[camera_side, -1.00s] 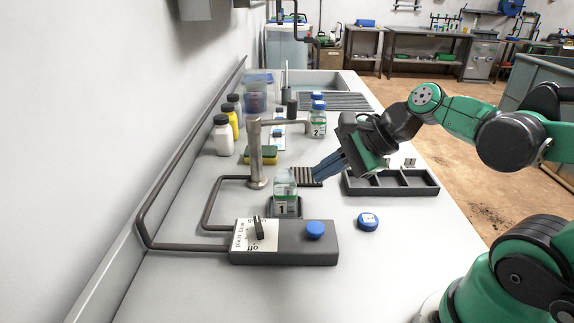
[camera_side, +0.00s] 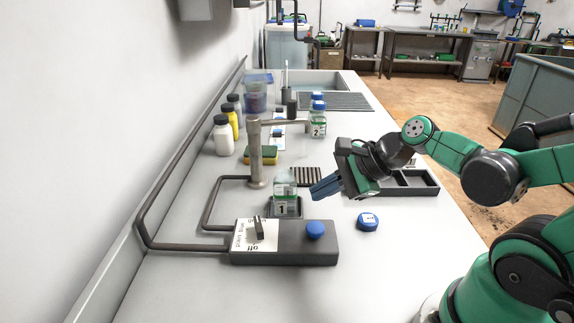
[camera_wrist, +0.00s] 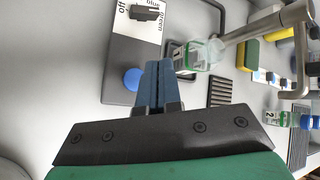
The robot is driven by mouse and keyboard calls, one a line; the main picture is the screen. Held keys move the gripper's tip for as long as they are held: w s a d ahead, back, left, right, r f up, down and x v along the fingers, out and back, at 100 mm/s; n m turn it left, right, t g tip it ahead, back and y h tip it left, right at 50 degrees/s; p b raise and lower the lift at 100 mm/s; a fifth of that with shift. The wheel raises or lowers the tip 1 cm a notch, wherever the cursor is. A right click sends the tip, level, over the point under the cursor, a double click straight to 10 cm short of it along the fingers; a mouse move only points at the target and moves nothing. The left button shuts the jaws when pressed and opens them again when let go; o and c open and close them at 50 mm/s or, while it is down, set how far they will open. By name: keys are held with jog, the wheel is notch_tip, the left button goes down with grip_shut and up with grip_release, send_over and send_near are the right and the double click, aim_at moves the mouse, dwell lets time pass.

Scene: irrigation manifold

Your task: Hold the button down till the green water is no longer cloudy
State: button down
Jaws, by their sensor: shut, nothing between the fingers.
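A grey control box (camera_side: 288,252) sits on the bench with a blue button (camera_side: 315,230) on its right and a black selector knob (camera_side: 258,229) on a white label at its left. The button also shows in the wrist view (camera_wrist: 132,79). Bottle 1 (camera_side: 285,190), clear with some green, stands open behind the box, beside the metal spout (camera_side: 256,155). I cannot tell how cloudy its water is. My gripper (camera_side: 322,190) has its blue fingers together, empty, above the bench behind and right of the button, apart from it. In the wrist view my gripper (camera_wrist: 154,72) points toward the box.
A loose blue cap (camera_side: 368,221) lies right of the box. Capped bottle 2 (camera_side: 317,122) stands farther back. A black compartment tray (camera_side: 428,190) is behind my gripper. A yellow-green sponge (camera_side: 261,156) and several bottles line the left. Grey pipes run along the left wall.

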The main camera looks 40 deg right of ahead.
aim_at(321, 227)
jog(key=shift+f, duration=2.25)
dwell(5.4)
